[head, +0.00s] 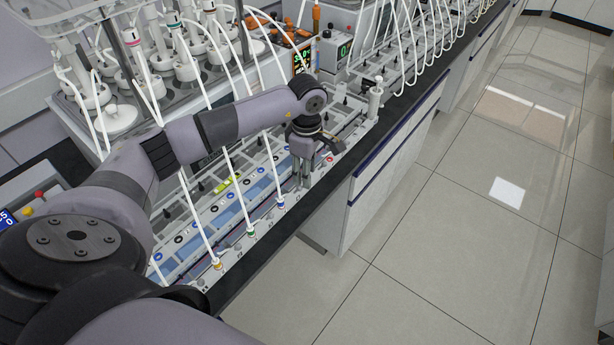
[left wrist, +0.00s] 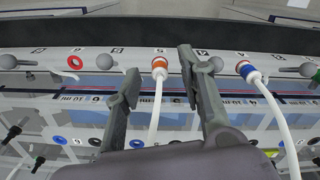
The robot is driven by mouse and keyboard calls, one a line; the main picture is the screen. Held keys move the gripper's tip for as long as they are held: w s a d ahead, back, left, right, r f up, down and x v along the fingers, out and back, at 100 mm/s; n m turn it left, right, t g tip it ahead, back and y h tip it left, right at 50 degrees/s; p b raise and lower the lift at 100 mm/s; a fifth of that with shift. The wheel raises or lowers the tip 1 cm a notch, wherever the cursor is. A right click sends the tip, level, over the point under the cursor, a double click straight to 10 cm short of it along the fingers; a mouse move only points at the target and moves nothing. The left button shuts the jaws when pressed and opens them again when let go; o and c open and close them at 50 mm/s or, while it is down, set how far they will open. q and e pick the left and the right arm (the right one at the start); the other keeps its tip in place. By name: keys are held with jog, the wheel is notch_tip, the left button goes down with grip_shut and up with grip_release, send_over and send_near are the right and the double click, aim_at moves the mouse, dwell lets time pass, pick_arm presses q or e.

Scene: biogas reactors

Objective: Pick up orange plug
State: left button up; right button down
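The orange plug (left wrist: 159,68), an orange ring with a white top and a white tube, sits in the front row of the rack in the left wrist view. My left gripper (left wrist: 159,62) is open, with one finger to each side of the plug and visible gaps between. In the head view my left gripper (head: 302,183) points down over the rack's front row and hides the orange plug. A blue plug (left wrist: 246,69) with its own white tube stands to the right in the left wrist view. My right gripper is not in view.
A red ring (left wrist: 74,62) marks a position without a tube to the left. Grey knobs (left wrist: 205,66) stand between the positions. More tubed plugs, one green (head: 250,233), line the rack's front. White tubes arch over the rack. The floor (head: 470,220) is clear.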

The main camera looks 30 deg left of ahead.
pick_arm(q)
jog(key=c, duration=0.4)
grip_shut()
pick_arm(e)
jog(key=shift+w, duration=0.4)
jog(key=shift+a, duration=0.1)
pick_arm(q)
jog(key=shift+r, duration=0.15)
